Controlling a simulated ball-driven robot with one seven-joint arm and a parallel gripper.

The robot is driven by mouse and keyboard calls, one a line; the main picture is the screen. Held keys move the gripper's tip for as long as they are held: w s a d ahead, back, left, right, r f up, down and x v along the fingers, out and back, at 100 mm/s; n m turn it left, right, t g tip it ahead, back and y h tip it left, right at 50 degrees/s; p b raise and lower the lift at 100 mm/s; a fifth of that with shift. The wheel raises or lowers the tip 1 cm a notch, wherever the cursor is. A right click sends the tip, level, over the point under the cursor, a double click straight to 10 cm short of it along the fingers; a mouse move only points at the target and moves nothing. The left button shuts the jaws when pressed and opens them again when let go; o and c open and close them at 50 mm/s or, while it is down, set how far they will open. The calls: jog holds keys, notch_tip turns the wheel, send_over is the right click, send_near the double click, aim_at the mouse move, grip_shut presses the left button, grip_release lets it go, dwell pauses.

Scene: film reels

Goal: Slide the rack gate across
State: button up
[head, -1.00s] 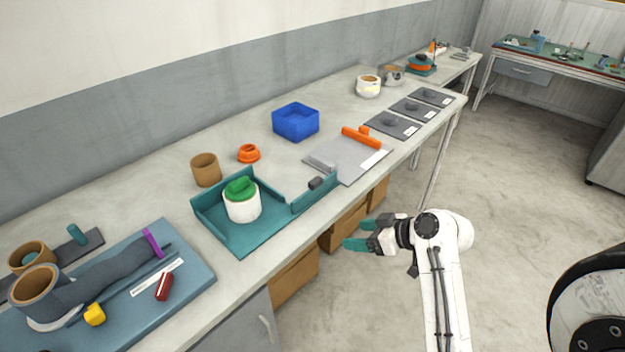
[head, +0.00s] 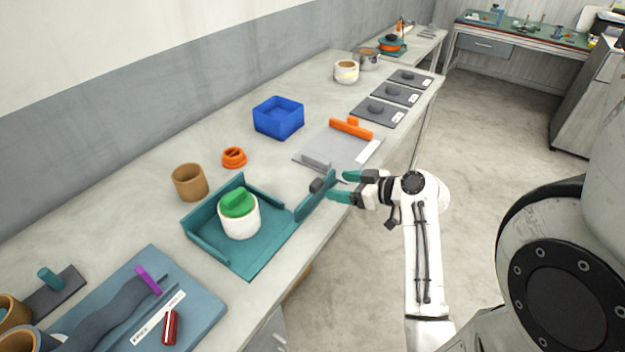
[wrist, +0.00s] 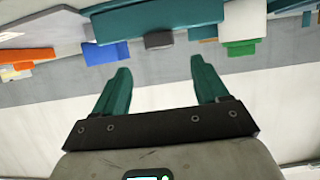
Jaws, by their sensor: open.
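The teal rack (head: 262,262) sits on the bench with a white pot (head: 240,222) holding a green piece (head: 238,203) in it. Its teal gate (head: 316,200) is a low upright panel along the right side, reaching past the rack's far right corner. A dark grey knob (head: 316,186) is by the gate. In the wrist view the gate (wrist: 160,18) and knob (wrist: 158,40) lie ahead of the fingertips. My gripper (head: 337,187) is open and empty, its teal fingertips at the gate's right end; whether they touch it I cannot tell.
A grey board (head: 335,148) with an orange bar (head: 351,128) lies beyond the gate. A brown cup (head: 190,182), orange ring piece (head: 233,157) and blue bin (head: 278,117) stand behind. A blue-grey board (head: 195,300) is in front. Free floor lies right of the bench edge.

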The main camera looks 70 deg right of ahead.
aim_at(318, 183)
jog(key=p+x, duration=0.1)
jog(key=x, duration=0.8)
jog(key=shift+a, duration=0.1)
